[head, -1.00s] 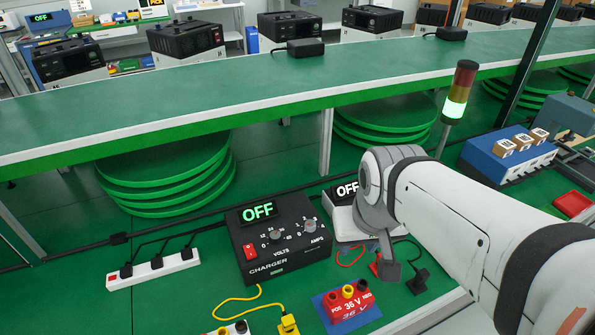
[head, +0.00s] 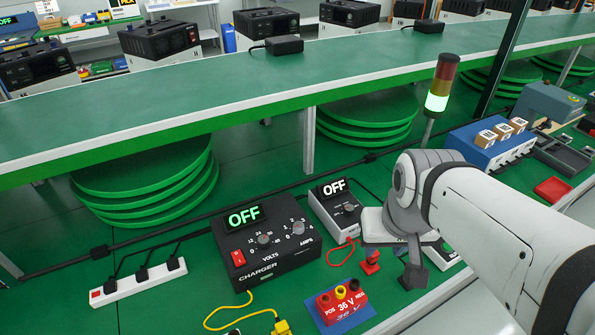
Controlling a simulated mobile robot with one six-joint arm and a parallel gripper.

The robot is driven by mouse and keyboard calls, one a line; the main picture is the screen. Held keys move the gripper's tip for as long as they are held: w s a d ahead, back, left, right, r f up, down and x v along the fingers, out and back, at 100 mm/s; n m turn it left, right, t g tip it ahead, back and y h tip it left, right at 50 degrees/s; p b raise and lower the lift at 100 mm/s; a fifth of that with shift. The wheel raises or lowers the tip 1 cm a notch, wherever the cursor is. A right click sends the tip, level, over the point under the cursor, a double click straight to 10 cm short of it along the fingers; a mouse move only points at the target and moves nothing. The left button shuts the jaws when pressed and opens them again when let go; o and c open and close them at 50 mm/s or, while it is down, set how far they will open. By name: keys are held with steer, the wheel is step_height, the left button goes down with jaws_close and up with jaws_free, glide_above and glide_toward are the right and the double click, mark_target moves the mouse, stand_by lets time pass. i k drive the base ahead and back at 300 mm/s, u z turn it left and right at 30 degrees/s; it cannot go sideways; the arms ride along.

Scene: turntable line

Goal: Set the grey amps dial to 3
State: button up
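The black charger (head: 252,262) stands on the green surface at the lower middle. Its display (head: 244,216) reads OFF in green. The grey amps dial (head: 298,228) is on its right side, with small numbers around it. The dial's exact setting is too small to read. The grey volts dial (head: 264,240) is to its left, and a red switch (head: 238,258) is near the left edge. My gripper (head: 412,272) is to the right of the charger, apart from it. Only a dark grey end part shows, so its opening cannot be told.
A second unit with an OFF display (head: 333,188) stands right of the charger, partly behind my arm. A red 36 V block (head: 342,304) sits in front on a blue mat. A white power strip (head: 138,282) lies left. A raised green bench (head: 250,95) runs behind.

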mark_target(299, 228)
steer(key=z, duration=0.05)
steer(key=k, duration=1.2)
steer(key=u, duration=0.3)
steer(key=i, duration=1)
steer(key=u, duration=0.05)
